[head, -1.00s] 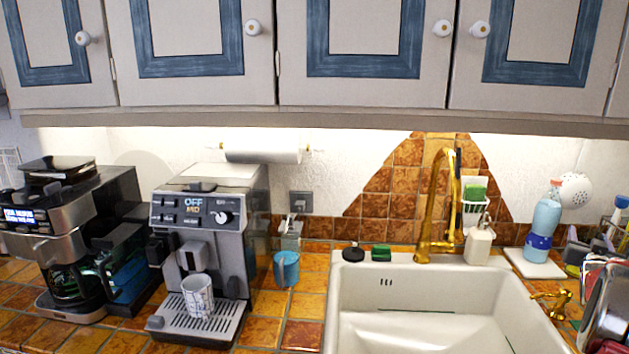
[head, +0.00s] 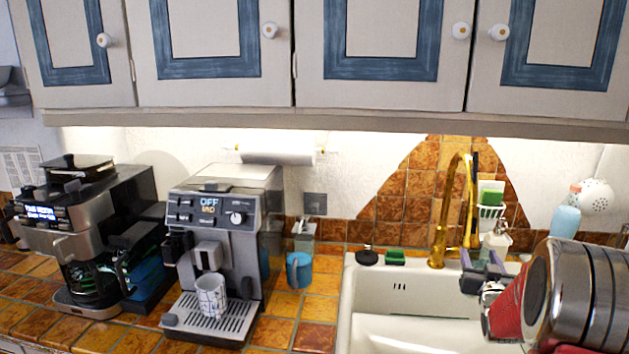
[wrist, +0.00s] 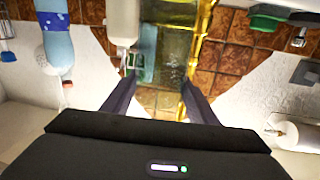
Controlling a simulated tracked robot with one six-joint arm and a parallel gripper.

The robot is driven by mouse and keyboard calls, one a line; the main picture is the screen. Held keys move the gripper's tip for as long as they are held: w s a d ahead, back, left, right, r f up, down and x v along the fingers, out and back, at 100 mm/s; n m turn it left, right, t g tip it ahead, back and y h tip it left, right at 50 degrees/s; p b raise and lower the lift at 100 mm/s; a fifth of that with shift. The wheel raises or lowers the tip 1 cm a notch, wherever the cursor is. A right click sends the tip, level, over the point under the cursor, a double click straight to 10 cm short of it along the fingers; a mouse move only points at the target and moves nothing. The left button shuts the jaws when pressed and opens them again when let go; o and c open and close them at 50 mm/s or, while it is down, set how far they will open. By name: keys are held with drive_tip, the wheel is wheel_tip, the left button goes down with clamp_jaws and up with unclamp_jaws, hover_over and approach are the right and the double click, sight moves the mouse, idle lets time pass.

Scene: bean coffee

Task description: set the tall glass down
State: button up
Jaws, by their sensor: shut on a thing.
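My gripper (head: 482,264) is at the right in the head view, over the sink and in front of the gold tap. In the wrist view my gripper (wrist: 160,84) has its two dark fingers apart around a clear, faintly greenish shape, the tall glass (wrist: 165,52). The tiles show through the glass, so its edges are hard to make out. In the head view I cannot pick out the glass. The fingers hold it; I cannot tell how high its base is.
The white sink (head: 400,330) lies below my gripper. The gold tap (head: 443,215) and soap dispenser (head: 494,243) are close behind. A blue mug (head: 299,270) stands left of the sink; a patterned cup (head: 211,295) sits on the espresso machine (head: 228,215).

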drive_tip(key=s+a+f+n+y, duration=0.1)
drive_tip(key=s+a+y, duration=0.1)
drive_tip(key=a, duration=0.7)
drive_tip(key=s+a+f+n+y, duration=0.1)
drive_tip(key=s+a, duration=0.3)
drive_tip(key=a, duration=0.5)
drive_tip(key=s+a+f+n+t+y, duration=0.1)
drive_tip(key=s+a+n+y, duration=0.1)
drive_tip(key=a, duration=0.8)
drive_tip(key=shift+s+f+y, duration=0.35)
drive_tip(key=shift+s+y, duration=0.15)
drive_tip(key=shift+y, duration=0.1)
drive_tip(key=shift+r, duration=0.1)
drive_tip(key=shift+r, duration=3.9)
wheel_tip(320, 180, down, 8)
drive_tip(key=shift+r, duration=0.1)
